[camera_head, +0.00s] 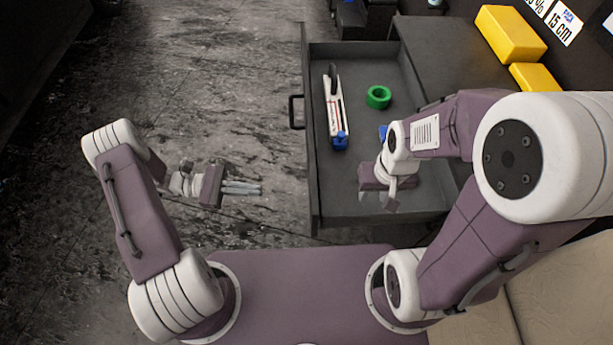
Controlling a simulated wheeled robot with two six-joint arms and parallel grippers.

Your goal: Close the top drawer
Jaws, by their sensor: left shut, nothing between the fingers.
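The top drawer (314,150) is pulled out to the left of the dark cabinet (440,50), and its inside shows from above. Its black handle (296,112) is on the left-hand front panel. My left gripper (258,187) is shut and empty, pointing right, left of the drawer front near its lower end. In this view a small gap shows between its fingertips and the front panel. My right gripper (378,202) is over the lower part of the drawer; its fingers look apart with nothing between them. Whether it touches the drawer is unclear.
In the drawer lie a white and black tool (334,105) with a blue end, a green tape roll (378,97) and a blue item (383,131) partly hidden by my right arm. Yellow blocks (510,34) sit on the cabinet top. The floor (220,80) left of the drawer is clear.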

